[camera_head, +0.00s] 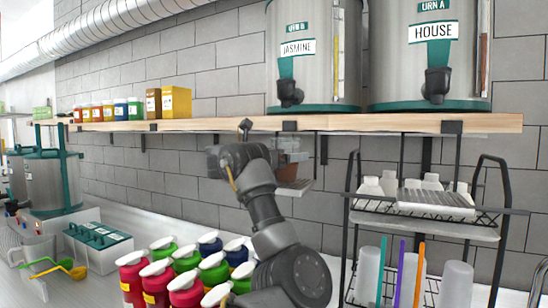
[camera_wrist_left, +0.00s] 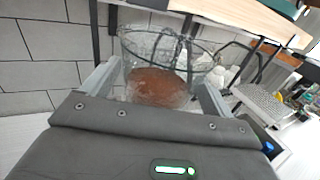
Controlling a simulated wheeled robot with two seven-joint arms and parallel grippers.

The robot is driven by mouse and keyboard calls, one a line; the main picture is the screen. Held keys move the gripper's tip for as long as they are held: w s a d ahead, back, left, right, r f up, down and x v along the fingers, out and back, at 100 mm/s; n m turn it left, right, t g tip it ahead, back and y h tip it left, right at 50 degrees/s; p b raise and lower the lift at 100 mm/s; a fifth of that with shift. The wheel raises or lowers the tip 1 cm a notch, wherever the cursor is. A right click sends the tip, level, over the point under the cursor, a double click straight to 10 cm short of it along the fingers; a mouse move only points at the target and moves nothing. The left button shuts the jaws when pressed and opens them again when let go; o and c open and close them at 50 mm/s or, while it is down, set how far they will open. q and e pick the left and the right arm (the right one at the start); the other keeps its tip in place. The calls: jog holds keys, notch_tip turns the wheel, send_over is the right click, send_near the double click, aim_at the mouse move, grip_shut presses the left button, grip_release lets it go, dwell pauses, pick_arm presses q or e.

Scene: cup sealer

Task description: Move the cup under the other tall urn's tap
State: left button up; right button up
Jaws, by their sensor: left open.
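A clear cup (camera_wrist_left: 160,65) with brown liquid in its lower part stands between the fingers of my left gripper (camera_wrist_left: 158,90); the fingers are open on either side of it. I cannot tell whether they touch it. In the head view the cup (camera_head: 289,171) shows partly behind my left arm, below the shelf and under the black tap (camera_head: 290,93) of the tall JASMINE urn B (camera_head: 318,60). The tall HOUSE urn A (camera_head: 400,70) stands to its right, with its own black tap (camera_head: 437,84). My right gripper is not in view.
A wooden shelf (camera_head: 380,123) carries both urns. A black wire rack (camera_head: 485,236) with white containers and tall cups stands below on the right. Several coloured bottles (camera_head: 157,282) crowd the counter in front. Shorter steel urns (camera_head: 50,185) stand far left.

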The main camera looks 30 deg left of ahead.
pick_arm(q)
jog(key=b+v, duration=0.9)
jog(key=v, duration=0.3)
jog(key=shift+r, duration=0.1)
